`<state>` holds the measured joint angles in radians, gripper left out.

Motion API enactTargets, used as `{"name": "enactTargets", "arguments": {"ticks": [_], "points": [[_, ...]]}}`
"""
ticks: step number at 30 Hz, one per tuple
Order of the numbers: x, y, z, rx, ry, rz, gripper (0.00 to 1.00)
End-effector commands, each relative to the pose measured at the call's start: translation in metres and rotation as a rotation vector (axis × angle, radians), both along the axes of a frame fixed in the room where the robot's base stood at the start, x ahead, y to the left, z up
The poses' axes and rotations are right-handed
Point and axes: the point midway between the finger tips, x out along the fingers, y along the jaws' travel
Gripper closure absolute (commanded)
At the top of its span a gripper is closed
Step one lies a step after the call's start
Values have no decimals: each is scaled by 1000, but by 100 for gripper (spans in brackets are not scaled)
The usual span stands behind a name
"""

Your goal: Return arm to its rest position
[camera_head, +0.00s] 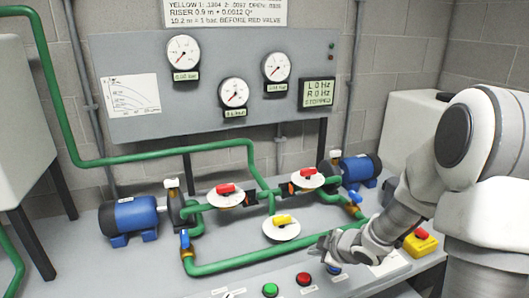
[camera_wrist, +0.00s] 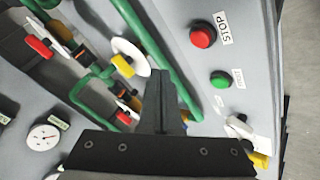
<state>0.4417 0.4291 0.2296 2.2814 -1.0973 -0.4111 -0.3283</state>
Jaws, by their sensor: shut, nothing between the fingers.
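My arm comes in from the right in the head view. My gripper (camera_head: 324,243) is low over the front of the bench (camera_head: 235,270), by the green front pipe (camera_head: 245,264). Its fingers are together with nothing between them. I cannot tell whether the fingers touch the pipe.
Red button (camera_head: 304,279) and green button (camera_head: 270,290) sit at the front edge. A yellow box (camera_head: 420,242) stands under my arm. Valves with red handles (camera_head: 227,188) and a yellow handle (camera_head: 282,220), and blue pumps (camera_head: 130,217), stand behind. The display (camera_head: 318,93) reads STOPPED.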

Motion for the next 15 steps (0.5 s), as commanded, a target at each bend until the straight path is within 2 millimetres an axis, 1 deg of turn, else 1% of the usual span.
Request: {"name": "enactTargets", "arguments": {"ticks": [1,4,6,8,9,11,12,14,15], "points": [[1,-5,19,-25,-5,-38,100],[-3,-19,55,-70,0,-156,100],[-10,-30,82,-92,5,-252,100],[-18,-37,105,-101,8,-332,100],[-24,-41,119,-104,13,-386,100],[-36,-46,140,-100,18,-465,100],[-44,-48,153,-92,22,-517,100],[-58,-51,172,-76,30,-592,100],[-69,-51,184,-60,38,-642,100]]}}
